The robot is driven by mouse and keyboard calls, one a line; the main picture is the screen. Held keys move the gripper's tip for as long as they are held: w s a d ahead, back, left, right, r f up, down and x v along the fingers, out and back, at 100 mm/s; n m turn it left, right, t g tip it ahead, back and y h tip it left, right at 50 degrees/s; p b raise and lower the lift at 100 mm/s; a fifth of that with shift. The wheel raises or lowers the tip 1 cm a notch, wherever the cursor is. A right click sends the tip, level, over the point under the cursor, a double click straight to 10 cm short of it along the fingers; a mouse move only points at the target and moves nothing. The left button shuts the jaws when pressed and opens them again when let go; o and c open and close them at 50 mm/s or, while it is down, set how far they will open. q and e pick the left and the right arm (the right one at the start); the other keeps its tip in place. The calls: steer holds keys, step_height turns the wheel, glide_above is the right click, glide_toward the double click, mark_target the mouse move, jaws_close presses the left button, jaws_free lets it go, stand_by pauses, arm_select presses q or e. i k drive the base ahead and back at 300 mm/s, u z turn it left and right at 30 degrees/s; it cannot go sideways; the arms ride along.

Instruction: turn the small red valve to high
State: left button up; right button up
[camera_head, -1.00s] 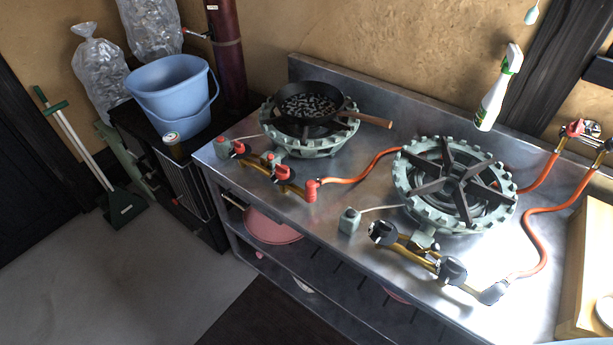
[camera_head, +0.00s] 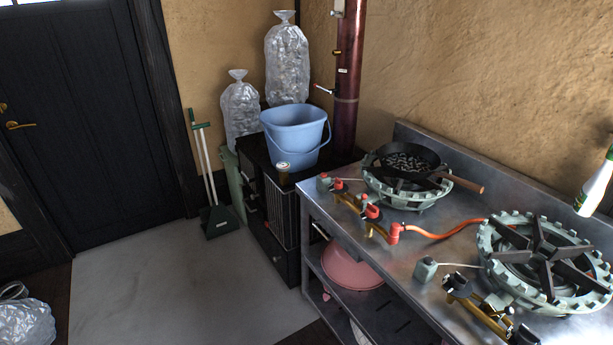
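A gas burner (camera_head: 402,196) sits at the back left of the steel counter (camera_head: 397,255), with a dark frying pan (camera_head: 408,160) on it holding small dark and pale pieces. In front of it is a brass pipe with red valve knobs: a smaller one (camera_head: 338,184) at the left and a larger one (camera_head: 372,210) to its right. I cannot read their settings. An orange hose (camera_head: 445,233) runs right from the pipe's red end fitting. Neither of my grippers is in view.
A second burner (camera_head: 545,262) with black-knobbed valves (camera_head: 457,282) is at the right. Bare grey floor (camera_head: 180,285) lies in front of the cabinet.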

mark_target(338, 183)
steer(key=u, duration=0.55)
steer(key=i, duration=0.6)
steer(key=u, duration=0.25)
